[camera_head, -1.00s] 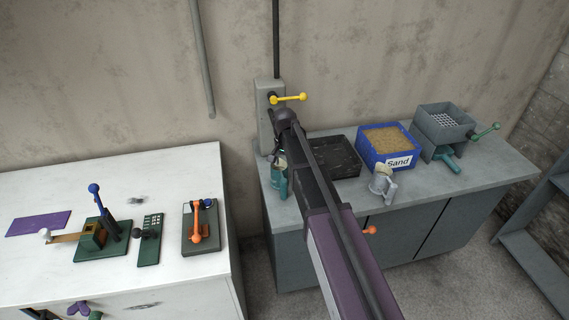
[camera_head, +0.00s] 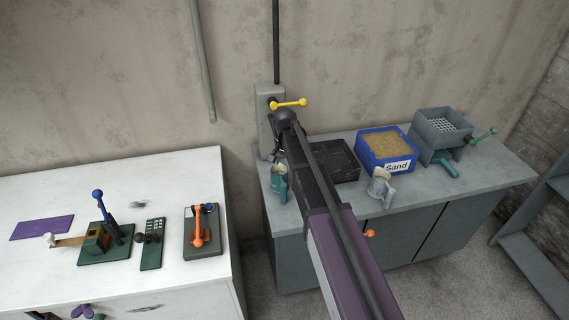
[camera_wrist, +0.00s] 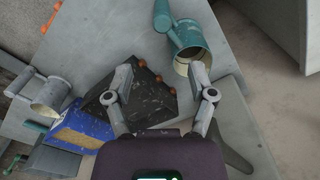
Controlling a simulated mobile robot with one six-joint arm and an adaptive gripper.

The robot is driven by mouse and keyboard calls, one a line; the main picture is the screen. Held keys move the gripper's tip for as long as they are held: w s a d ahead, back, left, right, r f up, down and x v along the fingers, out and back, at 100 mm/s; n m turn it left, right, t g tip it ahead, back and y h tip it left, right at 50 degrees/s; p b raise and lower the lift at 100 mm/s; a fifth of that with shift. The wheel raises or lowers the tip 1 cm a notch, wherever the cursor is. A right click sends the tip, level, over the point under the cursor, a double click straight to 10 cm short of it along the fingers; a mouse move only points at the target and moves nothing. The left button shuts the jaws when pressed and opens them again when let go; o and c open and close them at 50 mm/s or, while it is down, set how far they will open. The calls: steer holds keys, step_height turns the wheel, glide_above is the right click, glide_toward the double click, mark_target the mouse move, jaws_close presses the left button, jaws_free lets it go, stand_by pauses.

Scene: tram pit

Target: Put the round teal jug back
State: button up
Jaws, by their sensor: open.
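The round teal jug (camera_head: 281,184) stands on the grey counter near its left end, left of my arm. In the wrist view the teal jug (camera_wrist: 187,38) is just beyond my right finger, its open mouth with a pale inside facing my camera. My gripper (camera_wrist: 163,72) is open, with its two fingers spread apart and nothing held between them. The jug appears apart from the fingers, though the gap to the right fingertip is hard to judge. In the head view my gripper is hidden behind my own arm.
A black tray (camera_head: 342,160), a blue sand box (camera_head: 366,158), a pale grey jug (camera_head: 380,188) and a grey sieve box (camera_head: 440,130) stand along the counter (camera_head: 470,185). A yellow lever (camera_head: 289,103) sticks out above. A white table (camera_head: 150,195) with levers stands left.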

steer(key=s+d+n, duration=0.3)
steer(key=s+d, duration=0.1)
steer(key=s, duration=0.8)
steer(key=s+d+n, duration=0.2)
steer(key=s+d, duration=0.3)
steer(key=s, duration=0.7)
steer(key=shift+d+n, duration=0.15)
steer(key=shift+n, duration=0.25)
steer(key=shift+s, duration=0.1)
step_height(320, 180, down, 7)
steer(key=b, duration=0.6)
steer(key=shift+r+b, duration=0.15)
steer(key=shift+b, duration=0.2)
steer(key=shift+o, duration=0.5)
